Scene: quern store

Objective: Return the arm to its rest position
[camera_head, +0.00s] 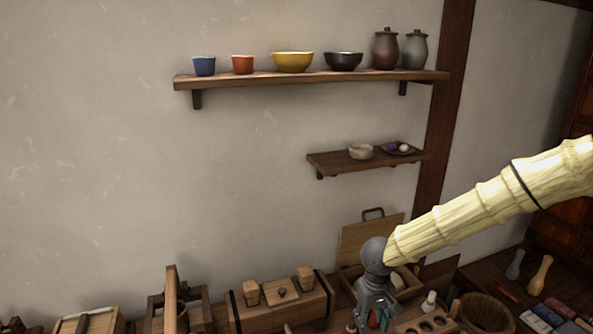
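My arm (480,205), in a pale yellow ribbed cover, reaches in from the right edge and slopes down to the left. My gripper (376,316) is at its end, grey and pointing down, low in the picture right of centre. It is over or in front of the crowded surface below the wall. Small teal and red shapes show around its fingers. I cannot tell whether it holds any of them or how far the fingers are apart.
A long wall shelf (310,78) bears bowls, cups and lidded jars. A smaller shelf (365,160) hangs below it. A wooden chest (282,312) stands left of the gripper. A holed wooden block (425,325) and a round wooden tub (486,312) are to its right. The wall's left part is bare.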

